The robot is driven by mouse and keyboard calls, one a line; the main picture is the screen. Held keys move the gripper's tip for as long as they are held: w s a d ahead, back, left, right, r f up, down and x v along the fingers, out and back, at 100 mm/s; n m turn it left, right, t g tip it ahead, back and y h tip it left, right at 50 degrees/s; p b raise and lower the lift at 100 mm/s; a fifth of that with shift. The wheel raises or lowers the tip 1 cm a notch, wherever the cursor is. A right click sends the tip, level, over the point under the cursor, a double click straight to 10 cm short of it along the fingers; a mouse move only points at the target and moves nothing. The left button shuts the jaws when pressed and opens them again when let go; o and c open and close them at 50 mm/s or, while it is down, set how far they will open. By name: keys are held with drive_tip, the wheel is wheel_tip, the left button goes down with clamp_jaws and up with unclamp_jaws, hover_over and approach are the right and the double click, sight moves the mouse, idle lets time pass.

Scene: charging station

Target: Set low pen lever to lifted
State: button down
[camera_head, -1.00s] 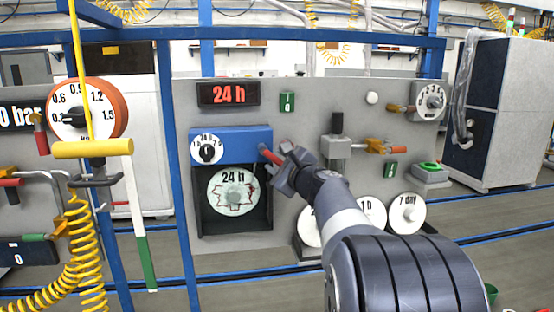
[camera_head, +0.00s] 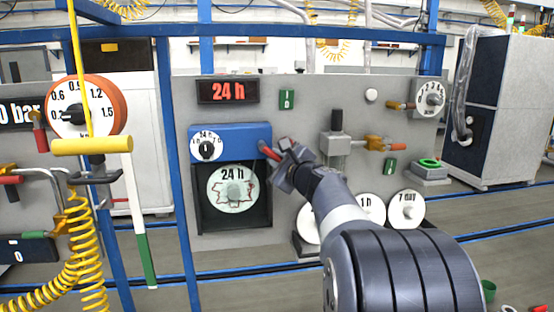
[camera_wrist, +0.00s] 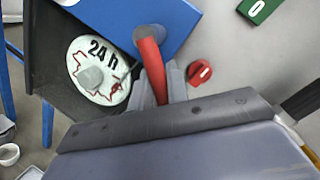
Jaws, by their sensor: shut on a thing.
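The pen lever is a red handle (camera_head: 269,152) on the right side of the blue recorder housing (camera_head: 236,136). In the wrist view the red lever (camera_wrist: 152,66) runs from a grey round pivot on the blue housing down between my fingers. My gripper (camera_head: 280,158) is shut on the lever; in the wrist view its fingertips (camera_wrist: 160,84) stand on both sides of it. Below the housing is the recorder's round 24 h chart (camera_head: 233,188) in a dark recess. The lever's lower end is hidden by my gripper.
A red knob (camera_wrist: 199,72) sits on the panel just right of my fingers. A green switch plate (camera_head: 287,99) is above. Spare chart discs (camera_head: 407,209) stand in a holder at lower right. A grey block with a black handle (camera_head: 336,143) projects to the right.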

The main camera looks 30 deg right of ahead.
drive_tip(key=shift+d+r, duration=0.1)
idle(0.3)
drive_tip(key=n, duration=0.1)
drive_tip(key=r+n+g+p, duration=0.1)
drive_tip(key=n, duration=0.1)
drive_tip(key=shift+s+d+r+n, duration=0.1)
drive_tip(key=shift+d+r+n, duration=0.05)
drive_tip(key=shift+d+n, duration=0.15)
drive_tip(key=shift+d+r+n+g+h+p, duration=0.1)
drive_tip(key=shift+r+n+g+h+p, duration=0.3)
drive_tip(key=shift+n, duration=0.45)
drive_tip(key=shift+r+n+g+h+p, duration=0.25)
drive_tip(key=shift+n+p, duration=0.25)
drive_tip(key=shift+n, duration=0.35)
drive_tip(key=shift+r, duration=0.1)
drive_tip(key=c, duration=1.4)
unclamp_jaws()
drive_tip(key=b+v, duration=0.2)
drive_tip(key=v, duration=0.9)
